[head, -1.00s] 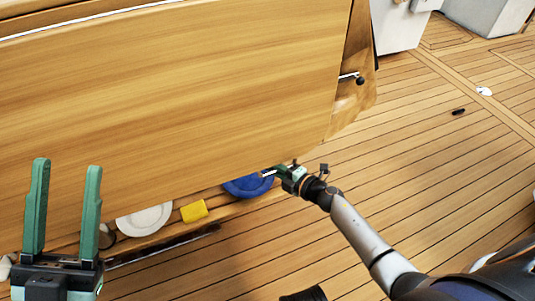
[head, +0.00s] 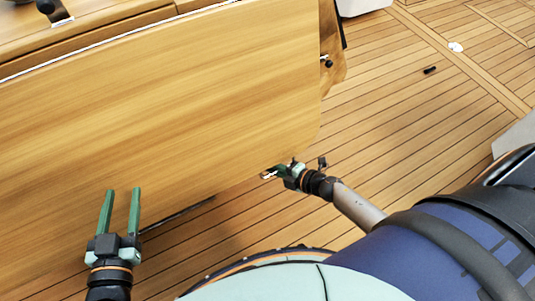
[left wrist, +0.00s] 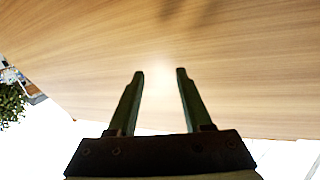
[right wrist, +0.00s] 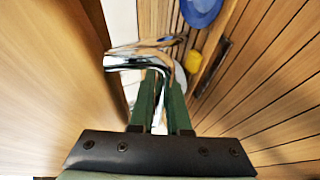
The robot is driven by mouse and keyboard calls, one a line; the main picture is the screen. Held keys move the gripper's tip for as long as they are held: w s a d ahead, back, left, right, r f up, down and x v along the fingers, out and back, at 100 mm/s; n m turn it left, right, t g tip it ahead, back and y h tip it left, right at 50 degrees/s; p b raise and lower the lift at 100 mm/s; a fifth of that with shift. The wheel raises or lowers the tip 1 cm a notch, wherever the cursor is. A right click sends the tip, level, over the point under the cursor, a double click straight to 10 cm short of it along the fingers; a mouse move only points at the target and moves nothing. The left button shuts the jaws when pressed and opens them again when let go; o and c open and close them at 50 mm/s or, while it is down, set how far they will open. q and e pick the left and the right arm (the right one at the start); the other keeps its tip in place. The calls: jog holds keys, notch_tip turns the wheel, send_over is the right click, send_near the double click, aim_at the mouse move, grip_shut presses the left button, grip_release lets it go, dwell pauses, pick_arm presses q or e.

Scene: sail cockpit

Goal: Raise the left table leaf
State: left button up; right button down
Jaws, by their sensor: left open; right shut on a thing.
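The table leaf (head: 170,110) is a large pale wooden panel that slopes across the head view; its surface also fills the upper left wrist view (left wrist: 90,60). My left gripper (head: 123,192) is open and empty in front of the leaf's lower left part; I cannot tell whether it touches the wood. In the left wrist view its fingers (left wrist: 160,78) point at the leaf. My right gripper (head: 272,174) is at the leaf's lower right edge, shut on a bent chrome lever (right wrist: 137,61). The lever runs down between its fingers; its far attachment is unclear.
A small lever with a dark knob (head: 327,61) sits at the table's right end. A blue plate (right wrist: 202,10) and a yellow block (right wrist: 191,62) lie on the planked deck (head: 400,120).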

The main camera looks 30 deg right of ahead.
pick_arm(q)
jog(key=s+f+n+g+p, duration=0.1)
jog(key=s+f+g, duration=0.2)
jog(key=f, duration=0.3)
jog(key=s+f+g+y+p, duration=0.1)
jog(key=s+f+g+p, duration=0.1)
jog(key=f, duration=0.4)
jog(key=s+g, duration=0.1)
jog(key=s, duration=0.1)
jog(key=shift+s+d+f+n+g, duration=0.2)
jog(key=shift+s+f+n+g, duration=0.1)
jog(key=shift+f+n+g, duration=0.1)
pick_arm(e)
jog(key=s, duration=0.1)
jog(key=s+r, duration=0.1)
jog(key=s, duration=0.1)
jog(key=shift+d+g, duration=0.2)
jog(key=shift+g, duration=0.2)
jog(key=c, duration=1.2)
grip_release()
jog(key=shift+s, duration=0.1)
jog(key=shift+o, duration=0.2)
jog(key=shift+a, duration=0.15)
pick_arm(q)
jog(key=shift+r, duration=0.1)
pick_arm(e)
jog(key=shift+s, duration=0.15)
